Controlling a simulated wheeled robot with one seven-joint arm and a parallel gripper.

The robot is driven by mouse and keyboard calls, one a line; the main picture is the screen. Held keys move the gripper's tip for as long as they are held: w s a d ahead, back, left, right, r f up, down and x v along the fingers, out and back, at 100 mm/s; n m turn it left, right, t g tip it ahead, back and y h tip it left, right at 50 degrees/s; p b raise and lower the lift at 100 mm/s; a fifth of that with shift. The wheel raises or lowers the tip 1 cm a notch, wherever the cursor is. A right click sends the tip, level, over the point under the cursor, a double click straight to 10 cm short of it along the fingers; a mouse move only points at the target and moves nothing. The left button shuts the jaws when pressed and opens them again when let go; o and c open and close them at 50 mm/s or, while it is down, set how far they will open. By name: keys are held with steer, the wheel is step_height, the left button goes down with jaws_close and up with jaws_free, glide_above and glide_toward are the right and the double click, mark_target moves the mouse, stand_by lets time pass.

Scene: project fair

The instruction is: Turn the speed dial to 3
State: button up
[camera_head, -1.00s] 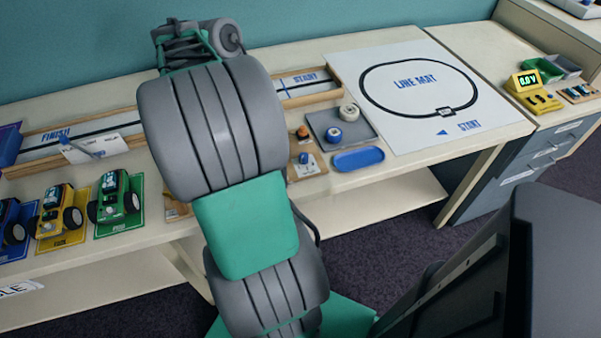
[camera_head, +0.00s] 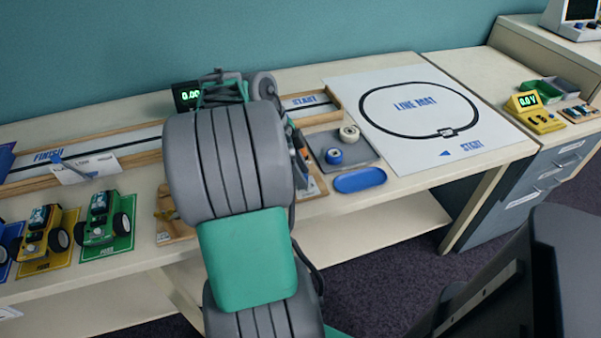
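My arm rises through the middle of the view and covers the front middle of the table. My gripper is not visible; the arm's grey links hide that area. No speed dial can be made out clearly. A wooden board (camera_head: 317,187) shows only its right edge beside my arm, with small dark and orange parts (camera_head: 301,151) at the arm's edge. I cannot tell what these parts are. A yellow meter box (camera_head: 533,112) with a lit green display and small controls stands far right, well apart from my arm.
Toy cars, including a green one (camera_head: 101,222), stand at left. The wooden track (camera_head: 120,158) runs behind. The line mat (camera_head: 425,150) is clear. A dark panel fills the lower right.

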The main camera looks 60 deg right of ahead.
jaws_close()
steer(key=shift+n, duration=0.4)
steer(key=n+h+b, duration=0.1)
steer(key=n, duration=0.2)
steer(key=shift+s+a+n+t, duration=0.1)
steer(key=shift+n+t, duration=0.2)
steer(key=n, duration=0.2)
steer(key=n+t+h+b, duration=0.1)
steer(key=n, duration=0.1)
steer(key=shift+s+t+b, duration=0.15)
steer(key=shift+t+b, duration=0.15)
steer(key=n+t, duration=0.1)
steer(key=n, duration=0.2)
steer(key=n+t+b, duration=0.1)
steer(key=n, duration=0.2)
steer(key=shift+s+n+h, duration=0.2)
steer(key=shift+n+h, duration=0.2)
steer(key=n+t, duration=0.2)
steer(key=n, duration=0.2)
steer(key=shift+n+y, duration=0.4)
